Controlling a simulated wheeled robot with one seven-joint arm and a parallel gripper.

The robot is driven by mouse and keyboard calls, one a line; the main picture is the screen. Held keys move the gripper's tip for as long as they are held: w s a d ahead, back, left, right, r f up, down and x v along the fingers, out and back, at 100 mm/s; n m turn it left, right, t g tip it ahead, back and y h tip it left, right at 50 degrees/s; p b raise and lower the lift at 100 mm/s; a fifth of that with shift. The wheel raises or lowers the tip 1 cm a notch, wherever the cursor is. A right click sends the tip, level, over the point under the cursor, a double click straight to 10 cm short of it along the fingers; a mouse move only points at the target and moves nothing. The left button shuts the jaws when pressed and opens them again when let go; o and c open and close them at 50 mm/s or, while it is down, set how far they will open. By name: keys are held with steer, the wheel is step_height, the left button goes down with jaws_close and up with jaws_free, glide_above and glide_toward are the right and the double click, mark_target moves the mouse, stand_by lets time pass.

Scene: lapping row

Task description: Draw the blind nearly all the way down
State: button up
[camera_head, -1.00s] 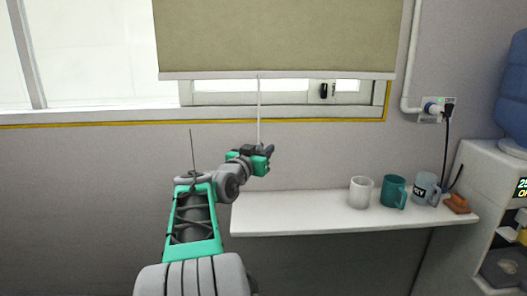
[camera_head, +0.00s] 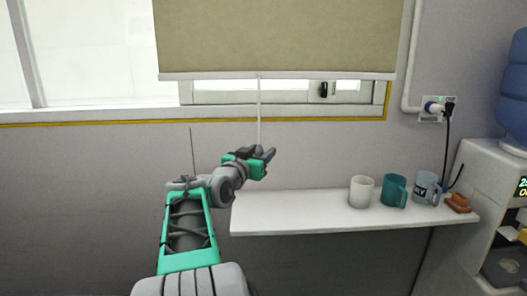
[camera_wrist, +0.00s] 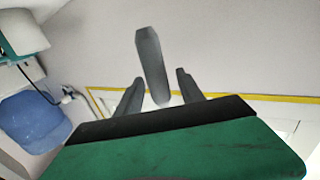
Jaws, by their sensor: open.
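A thin pale cord (camera_head: 259,110) hangs from the bar down to my gripper (camera_head: 262,154). In the wrist view my gripper (camera_wrist: 159,92) is open, with one dark finger on each side of a grey rod-like pull (camera_wrist: 151,62). The pull stands between the fingers, with visible gaps on both sides. The meeting of cord and pull is hard to make out.
A white shelf (camera_head: 310,222) right of my arm holds a white mug (camera_head: 361,191), a teal mug (camera_head: 394,190), a grey printed mug (camera_head: 425,187) and a brown block (camera_head: 458,203). A water cooler (camera_head: 490,190) stands at far right.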

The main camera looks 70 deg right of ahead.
steer(key=a, duration=0.6)
steer(key=shift+d, duration=0.1)
